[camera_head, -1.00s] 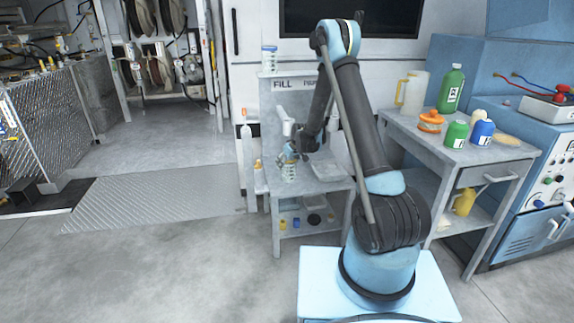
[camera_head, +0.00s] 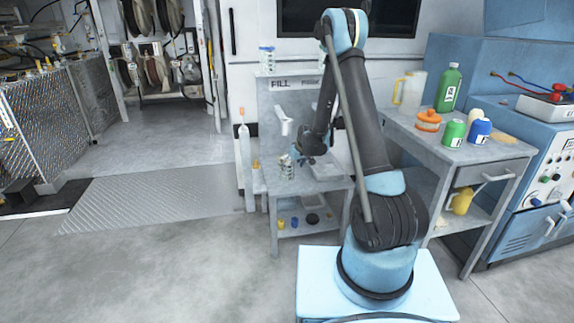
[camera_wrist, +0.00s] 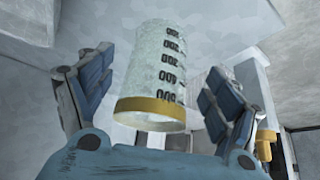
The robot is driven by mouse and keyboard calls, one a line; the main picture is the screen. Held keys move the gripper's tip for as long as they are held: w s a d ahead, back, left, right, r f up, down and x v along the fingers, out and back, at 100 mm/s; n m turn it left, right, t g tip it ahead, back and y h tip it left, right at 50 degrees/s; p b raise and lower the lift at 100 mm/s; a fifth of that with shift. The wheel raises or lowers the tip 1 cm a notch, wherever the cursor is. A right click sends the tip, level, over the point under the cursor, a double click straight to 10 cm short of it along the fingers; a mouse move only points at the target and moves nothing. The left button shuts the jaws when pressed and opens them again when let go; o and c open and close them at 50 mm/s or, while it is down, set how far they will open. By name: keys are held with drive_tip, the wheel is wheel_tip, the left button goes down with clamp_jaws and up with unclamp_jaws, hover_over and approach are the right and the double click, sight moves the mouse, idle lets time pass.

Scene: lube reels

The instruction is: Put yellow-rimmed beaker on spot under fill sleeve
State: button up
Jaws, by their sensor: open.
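The clear ribbed beaker (camera_head: 287,170) stands on the fill bench, below the white fill sleeve (camera_head: 283,120). In the wrist view the beaker (camera_wrist: 150,75) shows black graduation marks, upside down in the picture, and a yellow rim at the end nearer me. My gripper (camera_wrist: 155,75) is open, with one blue-grey finger on each side of the beaker and visible gaps to both. In the head view my gripper (camera_head: 298,155) is just above and right of the beaker. The spot under the beaker is hidden.
A blue-rimmed beaker (camera_head: 267,58) stands on top of the fill station. A tray (camera_head: 326,172) lies on the bench right of the beaker. The cart (camera_head: 420,140) at right holds a jug, bottles and an orange item.

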drive_tip(key=s+d+r+m+g+h, duration=0.1)
drive_tip(key=s+d+r+m, duration=0.1)
drive_tip(key=s+d+r, duration=0.8)
drive_tip(key=s+d+r+m+h, duration=0.1)
drive_tip(key=s+d+r+m, duration=0.1)
drive_tip(key=s+d+r, duration=0.75)
drive_tip(key=s+d+m+h, duration=0.1)
drive_tip(key=s+d, duration=0.1)
drive_tip(key=s, duration=1.2)
drive_tip(key=s+d+r+m+g, duration=0.1)
drive_tip(key=s+d+m, duration=0.1)
drive_tip(key=s, duration=1.3)
drive_tip(key=shift+d+r+h, duration=0.15)
drive_tip(key=shift+d+h, duration=0.25)
drive_tip(key=shift+d, duration=0.4)
drive_tip(key=shift+s, duration=0.1)
drive_tip(key=shift+w+f, duration=0.2)
drive_tip(key=shift+w, duration=0.25)
